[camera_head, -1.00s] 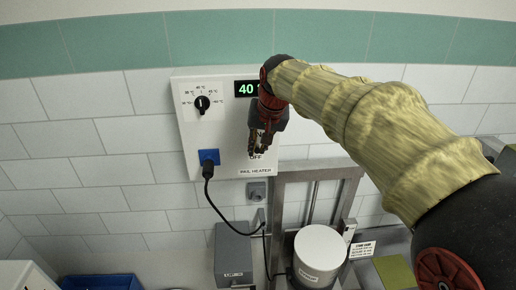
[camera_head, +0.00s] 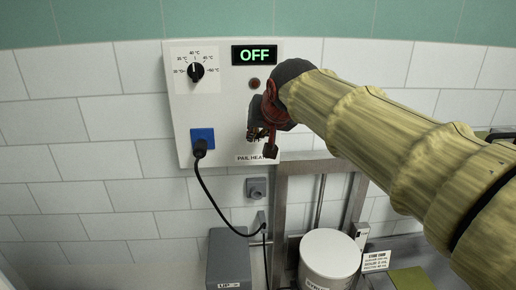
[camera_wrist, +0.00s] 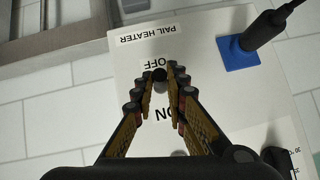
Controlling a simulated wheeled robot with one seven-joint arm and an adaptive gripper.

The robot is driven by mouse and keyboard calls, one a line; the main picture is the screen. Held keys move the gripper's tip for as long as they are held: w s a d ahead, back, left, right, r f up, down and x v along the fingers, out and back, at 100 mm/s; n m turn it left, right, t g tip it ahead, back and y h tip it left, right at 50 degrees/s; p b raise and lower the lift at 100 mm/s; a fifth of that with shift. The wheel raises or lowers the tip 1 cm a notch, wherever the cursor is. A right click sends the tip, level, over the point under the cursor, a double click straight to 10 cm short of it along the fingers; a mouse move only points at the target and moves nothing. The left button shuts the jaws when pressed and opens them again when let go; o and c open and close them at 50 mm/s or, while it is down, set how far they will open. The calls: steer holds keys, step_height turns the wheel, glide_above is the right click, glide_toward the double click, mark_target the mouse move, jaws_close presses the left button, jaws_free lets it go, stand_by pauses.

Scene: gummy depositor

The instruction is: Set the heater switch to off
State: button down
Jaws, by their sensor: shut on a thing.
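The white pail heater panel (camera_head: 222,105) hangs on the tiled wall, and its display (camera_head: 254,55) reads OFF in green. My gripper (camera_head: 262,146) is at the lower right of the panel and hides most of the switch there. In the wrist view my gripper (camera_wrist: 160,78) is closed around the black-tipped heater switch (camera_wrist: 160,74). The switch tip lies beside the OFF lettering, with ON at the other end. The panel (camera_wrist: 215,90) fills much of the wrist view, with its PAIL HEATER label above the switch.
A temperature knob (camera_head: 196,72) and a dark round lamp (camera_head: 254,84) are on the panel. A black cable runs down from the blue socket (camera_head: 202,136). Below are a grey box (camera_head: 228,255) and a white pail (camera_head: 330,255) in a metal frame.

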step_height(320, 180, down, 2)
steer(key=t+b, duration=0.1)
steer(key=b, duration=0.3)
steer(key=t+b, duration=0.1)
steer(key=b, duration=0.3)
steer(key=t+b, duration=0.1)
steer(key=b, duration=0.3)
steer(key=shift+f+t, duration=0.25)
steer(key=shift+t, duration=0.15)
steer(key=shift+n+t+b, duration=0.3)
steer(key=shift+b, duration=0.95)
steer(key=c, duration=1.8)
jaws_free()
steer(key=shift+s+r, duration=0.15)
steer(key=v, duration=1.1)
steer(key=shift+s+d, duration=0.15)
steer(key=shift+s, duration=0.2)
